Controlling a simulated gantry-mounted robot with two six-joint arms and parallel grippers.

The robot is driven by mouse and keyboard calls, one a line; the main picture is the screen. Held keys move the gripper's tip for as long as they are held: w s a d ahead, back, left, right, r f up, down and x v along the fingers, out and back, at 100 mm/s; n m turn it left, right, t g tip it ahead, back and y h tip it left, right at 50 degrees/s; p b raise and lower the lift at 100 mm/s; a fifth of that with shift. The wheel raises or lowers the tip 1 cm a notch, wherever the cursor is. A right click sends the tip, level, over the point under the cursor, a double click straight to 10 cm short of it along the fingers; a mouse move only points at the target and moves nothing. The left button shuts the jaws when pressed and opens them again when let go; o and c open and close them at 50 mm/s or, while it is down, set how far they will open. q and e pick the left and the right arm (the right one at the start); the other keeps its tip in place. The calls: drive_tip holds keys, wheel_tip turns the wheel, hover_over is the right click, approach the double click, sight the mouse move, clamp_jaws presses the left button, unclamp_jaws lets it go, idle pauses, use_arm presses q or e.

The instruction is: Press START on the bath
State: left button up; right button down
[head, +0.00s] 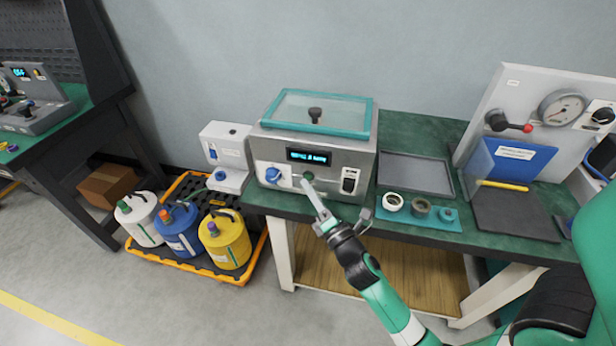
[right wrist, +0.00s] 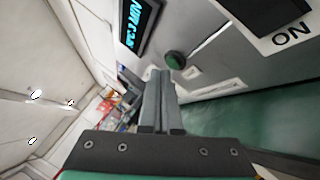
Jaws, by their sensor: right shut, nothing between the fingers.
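The bath (head: 312,147) is a grey box with a teal-rimmed clear lid and black knob on top. Its front has a lit display (head: 309,156), a blue knob (head: 272,175), a green button (head: 308,177) and a black switch (head: 349,181). My right gripper (head: 307,184) is shut and empty, its fingertips just in front of the green button. In the right wrist view the green button (right wrist: 175,60) shows just beyond and slightly right of the fingertips (right wrist: 160,72); whether they touch is unclear. The display (right wrist: 138,22) also shows there. My left gripper is not in view.
Right of the bath are a grey tray (head: 417,173), small ring parts (head: 421,208) and a gauge panel (head: 540,115). A white unit (head: 226,155) stands to its left. Several jugs stand in a yellow-edged floor tray (head: 262,262).

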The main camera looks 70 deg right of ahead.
drive_tip(key=shift+d, duration=0.25)
drive_tip(key=shift+w+d+p, duration=0.1)
drive_tip(key=shift+d+p, duration=0.2)
drive_tip(key=shift+d, duration=0.05)
idle(0.6)
drive_tip(key=shift+a+b, duration=0.5)
drive_tip(key=shift+a, duration=0.3)
drive_tip(key=shift+s+a+b, duration=0.2)
drive_tip(key=shift+a+b, duration=0.55)
drive_tip(key=shift+a, duration=0.5)
drive_tip(key=shift+s+a+b, duration=0.2)
drive_tip(key=shift+a+b, duration=0.55)
drive_tip(key=shift+a, duration=0.5)
